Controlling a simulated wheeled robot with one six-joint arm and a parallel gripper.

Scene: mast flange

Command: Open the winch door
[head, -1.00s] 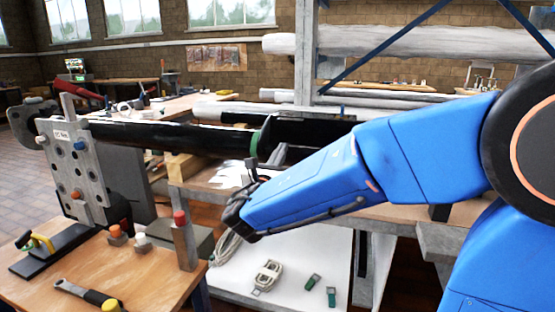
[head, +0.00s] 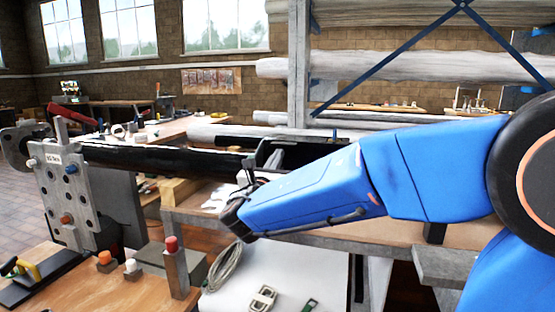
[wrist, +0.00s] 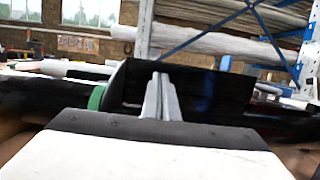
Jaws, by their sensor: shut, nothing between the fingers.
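A long black mast (head: 150,158) lies level, running right from a grey flange plate (head: 68,190). A glossy black panel (head: 290,151) stands along the mast behind my gripper; it appears to be the winch door, but I cannot tell how far it is open. The panel also shows in the wrist view (wrist: 205,92), with a green band (wrist: 97,97) at its left end. My gripper (head: 250,166) is in front of the mast near the panel's left end. In the wrist view its two grey fingers (wrist: 160,78) are together and empty, against the panel's dark surface; contact cannot be told.
A wooden bench (head: 110,290) at front left holds small coloured-top posts and a yellow-handled tool. A white lower surface (head: 235,290) carries coiled rope. Racks with wrapped tubes (head: 400,66) stand behind. The tiled floor at far left is clear.

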